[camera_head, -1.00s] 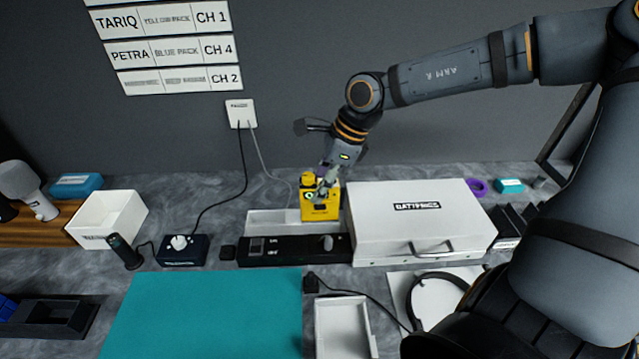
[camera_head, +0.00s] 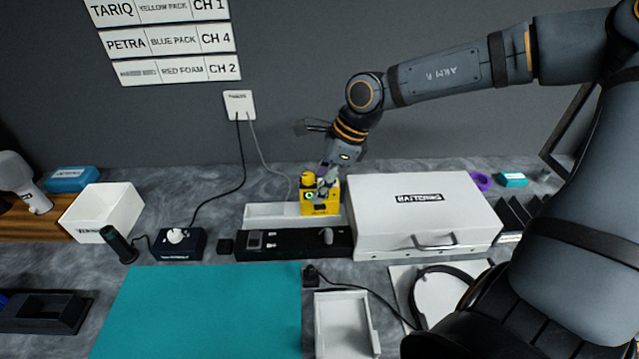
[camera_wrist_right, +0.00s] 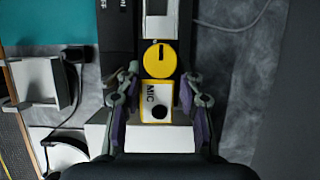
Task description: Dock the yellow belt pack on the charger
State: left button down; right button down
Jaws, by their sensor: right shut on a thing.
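The yellow belt pack (camera_head: 320,196) stands upright at the white tray (camera_head: 265,213) behind a black strip, left of the white case. In the right wrist view the pack (camera_wrist_right: 158,88) shows a round yellow knob and a MIC label. My right gripper (camera_head: 324,186) reaches down from behind and is shut on the pack; the wrist view shows its purple-padded fingers (camera_wrist_right: 158,105) on either side. Whether the pack's base touches the tray is hidden. No charger label is readable, so I cannot tell which unit is the charger. My left gripper is not in view.
The black strip (camera_head: 295,244) with a knob lies just in front of the pack. The white case (camera_head: 420,210) closes off the right side. A black box with a white knob (camera_head: 180,243) stands left. The teal mat (camera_head: 200,310) is clear in front.

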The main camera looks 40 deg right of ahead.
jog(key=shift+f+b, duration=0.95)
jog(key=shift+f, duration=0.15)
jog(key=c, duration=0.8)
grip_release()
jog(key=shift+r, duration=0.1)
